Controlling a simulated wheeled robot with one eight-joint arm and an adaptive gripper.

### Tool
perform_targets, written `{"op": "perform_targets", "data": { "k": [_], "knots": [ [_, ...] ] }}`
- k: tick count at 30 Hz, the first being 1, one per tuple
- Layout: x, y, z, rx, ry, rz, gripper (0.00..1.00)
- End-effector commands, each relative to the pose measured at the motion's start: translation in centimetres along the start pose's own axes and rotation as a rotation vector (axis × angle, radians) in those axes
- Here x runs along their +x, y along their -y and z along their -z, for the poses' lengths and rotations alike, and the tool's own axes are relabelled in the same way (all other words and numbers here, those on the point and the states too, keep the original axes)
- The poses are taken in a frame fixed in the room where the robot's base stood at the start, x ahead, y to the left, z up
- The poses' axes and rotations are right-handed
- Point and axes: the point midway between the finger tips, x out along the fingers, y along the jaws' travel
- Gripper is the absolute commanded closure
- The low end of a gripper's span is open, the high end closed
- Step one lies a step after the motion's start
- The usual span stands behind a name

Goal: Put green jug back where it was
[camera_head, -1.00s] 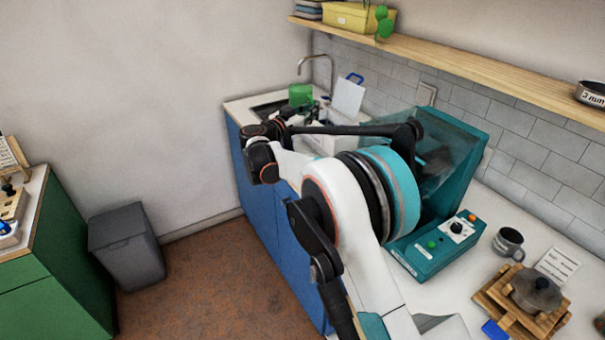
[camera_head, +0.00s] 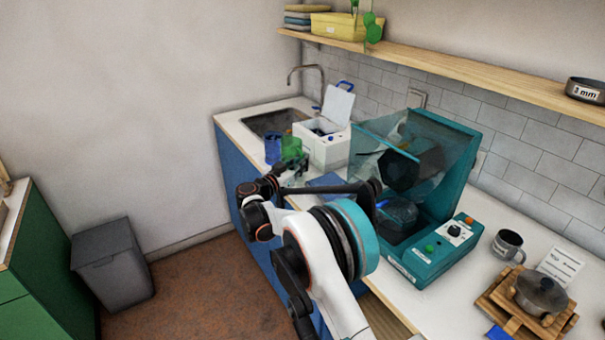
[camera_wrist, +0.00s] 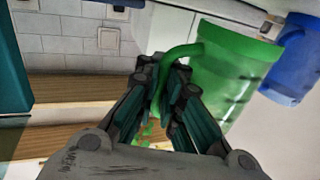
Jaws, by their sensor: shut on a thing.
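The green jug (camera_head: 291,149) is translucent and is at the far left end of the counter, beside the blue jug (camera_head: 272,148). In the wrist view the green jug (camera_wrist: 225,75) fills the upper middle, with its handle between my fingers. My gripper (camera_wrist: 165,75) is shut on that handle. In the head view my gripper (camera_head: 290,172) is small and partly hidden by my arm. I cannot tell whether the jug's base touches the counter. The blue jug (camera_wrist: 292,65) also shows at the right of the wrist view.
A sink (camera_head: 270,122) lies behind the jugs. A white box (camera_head: 322,148) with its lid up stands just right of them. A teal machine (camera_head: 440,235) with a clear hood, a grey mug (camera_head: 508,244) and a pot (camera_head: 540,291) on a wooden stand are further right.

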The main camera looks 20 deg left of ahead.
Motion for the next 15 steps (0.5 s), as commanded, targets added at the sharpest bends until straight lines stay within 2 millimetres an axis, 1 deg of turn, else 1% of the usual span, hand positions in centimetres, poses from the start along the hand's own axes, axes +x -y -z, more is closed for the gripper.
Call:
{"op": "perform_targets", "data": {
  "k": [1,3,6,15],
  "knots": [
    [0.0,0.0,-0.9,0.0,0.0,0.0,1.0],
    [0.0,0.0,-2.1,0.0,0.0,0.0,1.0],
    [0.0,0.0,-3.2,0.0,0.0,0.0,1.0],
    [0.0,-0.1,-3.4,0.0,0.0,0.0,1.0]
  ]
}}
